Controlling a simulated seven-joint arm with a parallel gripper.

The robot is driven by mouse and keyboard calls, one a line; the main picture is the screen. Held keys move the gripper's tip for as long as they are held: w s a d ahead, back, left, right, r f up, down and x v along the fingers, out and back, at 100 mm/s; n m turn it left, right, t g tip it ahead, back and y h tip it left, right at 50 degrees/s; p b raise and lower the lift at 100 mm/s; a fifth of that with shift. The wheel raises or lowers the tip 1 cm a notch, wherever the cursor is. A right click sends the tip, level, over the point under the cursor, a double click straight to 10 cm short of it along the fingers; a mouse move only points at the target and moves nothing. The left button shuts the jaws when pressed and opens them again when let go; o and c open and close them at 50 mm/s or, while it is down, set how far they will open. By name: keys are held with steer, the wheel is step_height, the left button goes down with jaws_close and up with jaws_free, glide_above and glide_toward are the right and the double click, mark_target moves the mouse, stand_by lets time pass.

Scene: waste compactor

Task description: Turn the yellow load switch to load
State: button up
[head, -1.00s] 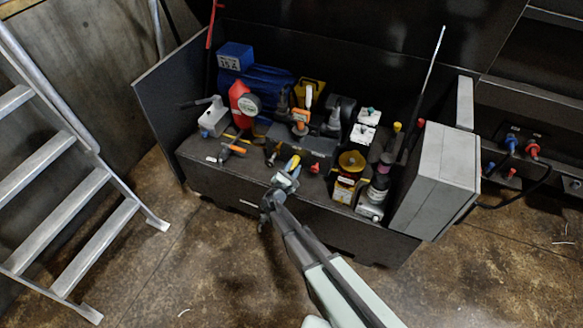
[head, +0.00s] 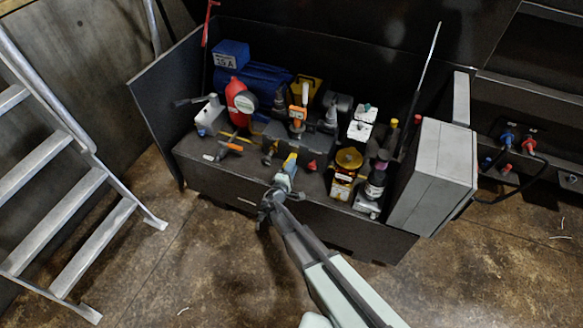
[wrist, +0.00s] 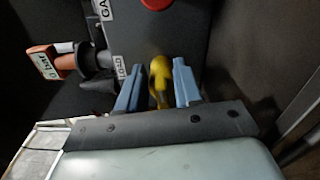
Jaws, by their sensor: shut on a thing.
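The yellow load switch (wrist: 158,72) shows in the wrist view as a yellow handle on a dark panel, between my two blue-grey fingers. My gripper (wrist: 158,88) is shut on it. A white LOAD label (wrist: 121,67) is just left of the handle. In the head view my gripper (head: 284,178) is at the front edge of the bench, with the yellow switch (head: 290,160) showing just beyond its fingertips. The fingers hide part of the handle, so its exact angle is hard to tell.
A red button (wrist: 155,3) is above the switch in the wrist view. A grey box (head: 438,178) stands at the right of the bench (head: 335,218). A ladder (head: 70,190) stands left. Floor in front is clear.

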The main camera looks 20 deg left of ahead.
steer(key=shift+f+m, duration=0.1)
steer(key=shift+m, duration=0.5)
steer(key=o, duration=0.7)
steer(key=shift+c, duration=0.2)
steer(key=s, duration=1.4)
